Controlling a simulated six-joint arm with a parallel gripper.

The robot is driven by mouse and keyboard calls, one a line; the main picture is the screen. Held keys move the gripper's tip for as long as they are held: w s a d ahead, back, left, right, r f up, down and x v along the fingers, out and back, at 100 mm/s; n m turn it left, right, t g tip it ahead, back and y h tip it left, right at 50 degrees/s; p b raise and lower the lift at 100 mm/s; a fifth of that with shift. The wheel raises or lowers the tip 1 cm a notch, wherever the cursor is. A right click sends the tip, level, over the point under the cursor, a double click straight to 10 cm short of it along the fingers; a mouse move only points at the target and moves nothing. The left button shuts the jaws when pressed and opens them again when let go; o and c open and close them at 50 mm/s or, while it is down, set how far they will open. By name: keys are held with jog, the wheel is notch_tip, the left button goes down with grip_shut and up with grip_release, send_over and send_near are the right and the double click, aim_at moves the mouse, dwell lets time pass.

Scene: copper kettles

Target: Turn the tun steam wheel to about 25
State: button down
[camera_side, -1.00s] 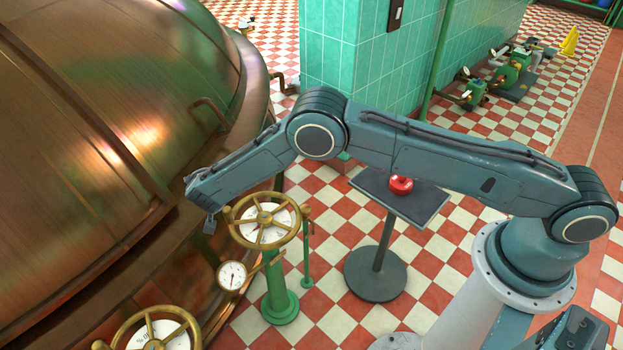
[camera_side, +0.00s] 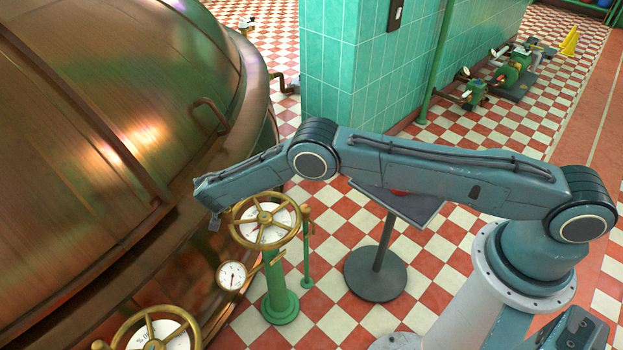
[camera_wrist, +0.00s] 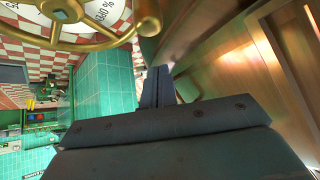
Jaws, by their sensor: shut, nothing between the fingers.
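A brass handwheel (camera_side: 292,234) with a white dial under its spokes stands on a green pedestal (camera_side: 281,300), right of the copper vessel. A second brass handwheel (camera_side: 150,329) is at the bottom left, partly cut off by the frame; I cannot tell by label which is the tun steam wheel. My gripper (camera_side: 214,224) is shut and empty, just left of the upper wheel's rim. In the wrist view my shut fingers (camera_wrist: 158,84) are below and right of a brass wheel rim (camera_wrist: 93,45), with no clear contact. That wheel's dial shows a percent sign; its pointer is unclear.
The large copper vessel (camera_side: 110,100) curves close on the left of my gripper. A small round gauge (camera_side: 231,275) sits beside the pedestal. A black stand (camera_side: 380,270) is under my arm. A green tiled pillar (camera_side: 328,70) rises behind.

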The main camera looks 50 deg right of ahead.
jog(key=shift+s+a+f, duration=0.15)
jog(key=shift+s+f, duration=0.1)
jog(key=shift+f, duration=0.3)
jog(key=shift+s+a+f, duration=0.1)
jog(key=shift+s+f, duration=0.1)
jog(key=shift+f, duration=0.35)
jog(key=shift+s+a+f, duration=0.15)
jog(key=shift+s+f, duration=0.1)
jog(key=shift+f, duration=0.3)
